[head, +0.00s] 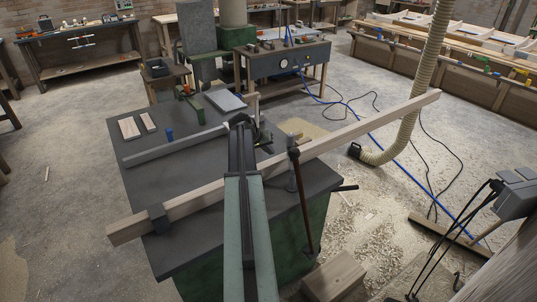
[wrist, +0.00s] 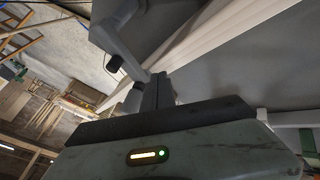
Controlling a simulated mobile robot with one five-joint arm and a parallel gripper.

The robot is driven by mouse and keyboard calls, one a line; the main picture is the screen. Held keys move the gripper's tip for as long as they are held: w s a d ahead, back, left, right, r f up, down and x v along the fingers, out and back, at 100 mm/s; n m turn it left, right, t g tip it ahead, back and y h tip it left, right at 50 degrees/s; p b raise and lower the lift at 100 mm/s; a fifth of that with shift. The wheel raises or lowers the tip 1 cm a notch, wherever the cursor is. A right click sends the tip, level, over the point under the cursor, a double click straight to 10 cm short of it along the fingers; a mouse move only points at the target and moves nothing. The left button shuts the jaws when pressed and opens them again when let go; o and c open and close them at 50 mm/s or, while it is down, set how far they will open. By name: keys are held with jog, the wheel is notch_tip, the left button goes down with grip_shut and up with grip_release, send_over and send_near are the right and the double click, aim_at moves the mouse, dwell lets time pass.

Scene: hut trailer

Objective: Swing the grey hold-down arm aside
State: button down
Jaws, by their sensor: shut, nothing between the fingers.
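In the wrist view a grey arm (wrist: 128,57), which looks like the hold-down arm, crosses the upper left with a dark knob beside it. Its lower end meets or overlaps the tips of my gripper (wrist: 158,80); I cannot tell if they touch. My gripper is shut and empty. In the head view my gripper (head: 242,122) is at the far end of my outstretched arm, above the dark machine table. The hold-down arm is hard to make out there.
A long wooden beam (head: 345,135) lies across the dark table (head: 205,235) under my arm and overhangs it both sides. A grey fence bar (head: 175,146) lies behind. A hose (head: 418,95) hangs at right.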

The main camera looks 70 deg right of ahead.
jog(key=b+x, duration=0.2)
jog(key=x, duration=0.2)
jog(key=shift+f+b, duration=0.3)
jog(key=shift+f, duration=0.1)
jog(key=shift+s+d+r+p, duration=0.15)
jog(key=shift+s+d, duration=0.15)
jog(key=shift+s, duration=0.3)
jog(key=shift+s+d+r+p, duration=0.2)
jog(key=shift+s+d, duration=0.1)
jog(key=shift+s, duration=0.25)
jog(key=shift+s+d+r+p, duration=0.15)
jog(key=shift+s+d, duration=0.15)
jog(key=shift+s, duration=0.3)
